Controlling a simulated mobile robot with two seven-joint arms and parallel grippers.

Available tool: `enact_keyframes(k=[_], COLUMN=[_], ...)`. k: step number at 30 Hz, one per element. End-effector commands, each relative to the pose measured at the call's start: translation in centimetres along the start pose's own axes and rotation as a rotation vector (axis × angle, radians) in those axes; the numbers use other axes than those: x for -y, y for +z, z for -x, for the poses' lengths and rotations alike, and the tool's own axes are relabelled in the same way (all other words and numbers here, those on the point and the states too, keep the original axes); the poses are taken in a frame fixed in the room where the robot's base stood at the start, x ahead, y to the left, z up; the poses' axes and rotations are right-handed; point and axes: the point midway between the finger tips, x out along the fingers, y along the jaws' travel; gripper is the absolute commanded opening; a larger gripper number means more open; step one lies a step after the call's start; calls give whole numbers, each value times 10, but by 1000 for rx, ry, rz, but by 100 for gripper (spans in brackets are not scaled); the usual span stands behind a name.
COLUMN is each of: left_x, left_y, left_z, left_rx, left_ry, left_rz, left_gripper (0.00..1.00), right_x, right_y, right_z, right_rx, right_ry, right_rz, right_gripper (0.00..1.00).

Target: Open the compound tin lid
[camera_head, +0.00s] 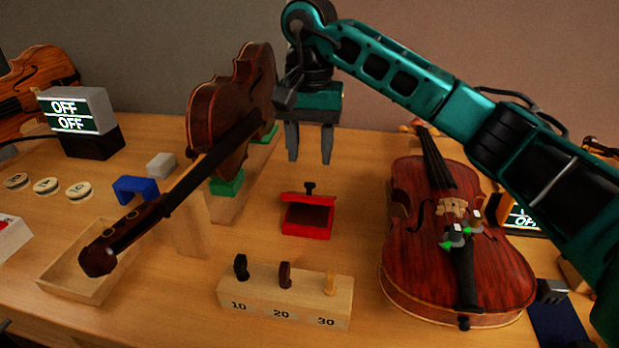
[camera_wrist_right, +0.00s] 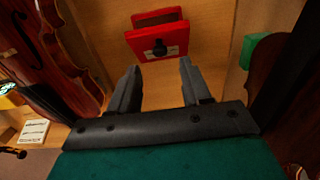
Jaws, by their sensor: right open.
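The compound tin is a small red box (camera_head: 307,229) in the middle of the bench; it also shows at the top of the right wrist view (camera_wrist_right: 155,14). Its red lid (camera_wrist_right: 143,42) appears raised at the far side, with the darker inside showing in the head view. The lid's black knob (camera_head: 309,187) sticks out at the back and faces my gripper in the wrist view (camera_wrist_right: 160,48). My right gripper (camera_head: 309,161) is open and empty, above and behind the tin, its fingers (camera_wrist_right: 160,70) apart from the knob. My left gripper is not in view.
A violin (camera_head: 232,115) leans in a stand with green pads left of the tin. Another violin (camera_head: 408,265) lies to the right. A numbered wooden block (camera_head: 265,300) with pegs stands in front. A wooden tray (camera_head: 62,283) is at front left. Bare bench surrounds the tin.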

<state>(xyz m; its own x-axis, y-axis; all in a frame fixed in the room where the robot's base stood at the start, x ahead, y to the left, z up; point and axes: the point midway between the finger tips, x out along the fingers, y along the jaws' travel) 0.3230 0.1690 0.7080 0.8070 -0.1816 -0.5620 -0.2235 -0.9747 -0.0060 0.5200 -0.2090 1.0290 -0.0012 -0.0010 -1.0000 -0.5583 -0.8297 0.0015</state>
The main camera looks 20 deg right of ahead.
Motion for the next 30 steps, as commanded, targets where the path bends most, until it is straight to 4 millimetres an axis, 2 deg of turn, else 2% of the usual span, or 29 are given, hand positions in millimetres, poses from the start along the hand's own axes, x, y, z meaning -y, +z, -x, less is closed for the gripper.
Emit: enact_keyframes(k=[3, 9, 21, 30], left_x=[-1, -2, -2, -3], left_y=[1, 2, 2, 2], left_z=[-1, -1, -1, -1], left_rx=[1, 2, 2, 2], left_ry=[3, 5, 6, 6], left_rz=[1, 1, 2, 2], left_gripper=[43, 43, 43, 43], right_x=[-1, 0, 0, 0], right_y=[0, 0, 0, 0], right_z=[-24, -48, -56, -56], right_rx=[2, 1, -1, 0], right_ry=[2, -1, -2, -1], right_rz=[-1, -2, -2, -2], right_gripper=[48, 48, 48, 20])
